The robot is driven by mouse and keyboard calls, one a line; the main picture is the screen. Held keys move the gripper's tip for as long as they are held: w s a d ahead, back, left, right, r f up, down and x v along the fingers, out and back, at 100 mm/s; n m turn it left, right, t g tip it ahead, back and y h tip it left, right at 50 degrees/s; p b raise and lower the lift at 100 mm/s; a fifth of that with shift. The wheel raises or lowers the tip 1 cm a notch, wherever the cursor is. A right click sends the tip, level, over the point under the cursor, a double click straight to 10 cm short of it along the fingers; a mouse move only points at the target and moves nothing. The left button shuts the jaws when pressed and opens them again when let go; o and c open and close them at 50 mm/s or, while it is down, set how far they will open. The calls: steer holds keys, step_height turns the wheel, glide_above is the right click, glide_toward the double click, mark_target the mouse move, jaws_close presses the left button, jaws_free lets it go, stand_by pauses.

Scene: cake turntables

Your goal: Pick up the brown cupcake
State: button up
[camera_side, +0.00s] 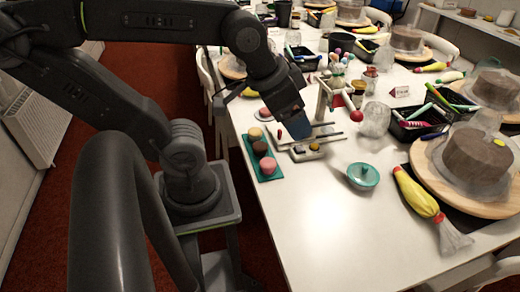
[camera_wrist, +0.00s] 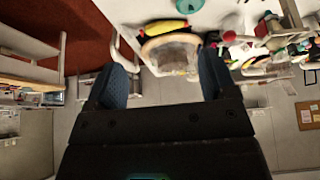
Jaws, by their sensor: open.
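The brown cupcake (camera_side: 260,149) stands in the middle of a teal tray (camera_side: 279,174) at the left edge of the white table. A yellowish cupcake (camera_side: 255,134) is behind it and a pink one (camera_side: 268,166) is in front, all in one row. My gripper (camera_side: 298,132) is to the right of the tray and apart from the cupcakes, with blue fingers pointing down and right. In the wrist view my gripper (camera_wrist: 164,62) shows its fingers spread with nothing held between them. I cannot make out the cupcakes in the wrist view.
A rack with rods (camera_side: 322,137) stands close beside my gripper. A teal bowl (camera_side: 362,177), a yellow piping bag (camera_side: 416,193) and a brown cake (camera_side: 477,156) on a turntable are to the right. The front of the table is clear.

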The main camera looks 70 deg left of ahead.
steer(key=shift+o, duration=0.8)
steer(key=shift+a, duration=0.1)
steer(key=n+g+y, duration=0.4)
steer(key=n+g, duration=0.1)
steer(key=n, duration=0.9)
glide_above(261, 146)
steer(key=s+d, duration=0.2)
steer(key=d, duration=0.3)
step_height(261, 146, down, 20)
steer(key=shift+w+a+x, duration=0.1)
steer(key=shift+w+x, duration=0.1)
steer(key=shift+x, duration=2.05)
steer(key=shift+w+a+x, duration=0.1)
steer(key=shift+w+x, duration=0.05)
steer(key=shift+x, duration=2.1)
steer(key=shift+w+a+x, duration=0.1)
steer(key=shift+w+x, duration=0.1)
steer(key=shift+x, duration=2.05)
steer(key=shift+r, duration=0.15)
steer(key=shift+d, duration=0.1)
steer(key=c, duration=1)
